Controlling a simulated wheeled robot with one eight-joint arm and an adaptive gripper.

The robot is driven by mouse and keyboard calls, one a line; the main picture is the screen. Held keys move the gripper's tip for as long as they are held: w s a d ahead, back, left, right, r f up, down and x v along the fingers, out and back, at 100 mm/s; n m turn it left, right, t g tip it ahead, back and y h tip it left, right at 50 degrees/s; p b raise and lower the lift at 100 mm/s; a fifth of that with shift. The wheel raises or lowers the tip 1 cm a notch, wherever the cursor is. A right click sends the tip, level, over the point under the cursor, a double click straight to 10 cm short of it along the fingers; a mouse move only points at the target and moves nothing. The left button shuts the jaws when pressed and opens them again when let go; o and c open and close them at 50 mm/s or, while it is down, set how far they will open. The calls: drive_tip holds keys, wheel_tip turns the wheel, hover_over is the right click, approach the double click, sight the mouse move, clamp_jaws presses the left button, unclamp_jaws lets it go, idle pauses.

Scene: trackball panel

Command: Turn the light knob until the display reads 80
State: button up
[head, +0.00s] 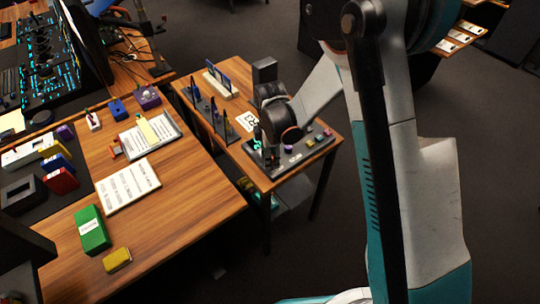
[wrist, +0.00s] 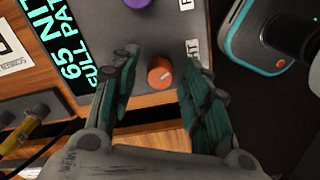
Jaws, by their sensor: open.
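My gripper (wrist: 160,64) is open, with one finger on each side of the knob. I cannot tell whether either finger touches it. In the head view my gripper is over the panel (head: 300,158), largely hidden by my arm.
A purple knob (wrist: 137,2) is on the same panel. A teal-edged device (wrist: 262,38) lies to the right in the wrist view, and a yellow plug (wrist: 20,134) with a cable to the left.

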clamp_jaws()
drive_tip(key=shift+m, duration=0.3)
drive_tip(key=m+b, duration=0.1)
drive_tip(key=m, duration=0.3)
drive_tip(key=m+b, duration=0.1)
drive_tip(key=m, duration=0.4)
idle(0.6)
unclamp_jaws()
